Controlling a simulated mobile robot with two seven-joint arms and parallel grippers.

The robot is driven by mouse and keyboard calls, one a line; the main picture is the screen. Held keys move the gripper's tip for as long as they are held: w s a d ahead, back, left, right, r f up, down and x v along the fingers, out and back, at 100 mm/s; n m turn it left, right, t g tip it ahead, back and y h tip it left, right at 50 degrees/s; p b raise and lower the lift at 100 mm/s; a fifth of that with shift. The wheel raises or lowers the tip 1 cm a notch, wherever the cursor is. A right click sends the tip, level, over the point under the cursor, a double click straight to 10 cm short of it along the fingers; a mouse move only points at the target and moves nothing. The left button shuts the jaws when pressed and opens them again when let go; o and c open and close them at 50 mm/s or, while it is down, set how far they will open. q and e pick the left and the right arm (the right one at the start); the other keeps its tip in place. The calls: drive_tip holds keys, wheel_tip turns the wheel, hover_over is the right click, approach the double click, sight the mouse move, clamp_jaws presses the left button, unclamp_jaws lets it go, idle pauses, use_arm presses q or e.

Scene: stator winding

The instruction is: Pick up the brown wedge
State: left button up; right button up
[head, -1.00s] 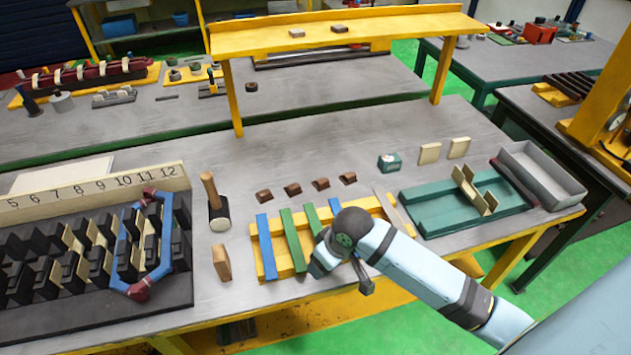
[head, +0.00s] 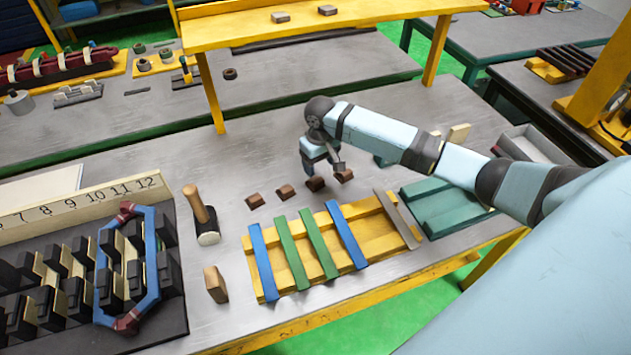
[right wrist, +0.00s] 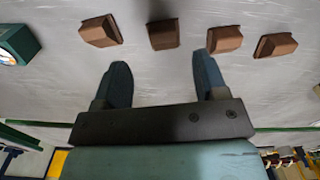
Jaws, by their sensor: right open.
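Several small brown wedges lie in a slanting row on the grey bench; in the head view one (head: 255,201) is at the left end and another (head: 285,192) is beside it. My right gripper (head: 325,170) is over the right end of the row, partly overlapping the two right-hand wedges there. In the right wrist view the fingers (right wrist: 163,78) are apart with nothing between them. One brown wedge (right wrist: 163,34) lies just beyond them, in line with the gap; others lie on both sides. My left gripper is not in view.
A yellow rack (head: 375,258) with blue and green strips stands in front of the row. A hammer (head: 200,212) and a tan block (head: 215,284) stand left of it. A green box (right wrist: 14,42) is near the row's end. The yellow shelf (head: 340,24) stands behind.

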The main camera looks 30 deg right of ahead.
sight(318, 181)
drive_tip(key=shift+w+a+f+p, duration=0.1)
drive_tip(key=shift+f+p, duration=0.1)
drive_tip(key=shift+f, duration=1.5)
drive_tip(key=shift+w+a+f+p, duration=0.1)
drive_tip(key=shift+f+p, duration=0.1)
drive_tip(key=shift+f, duration=1.5)
drive_tip(key=c, duration=1)
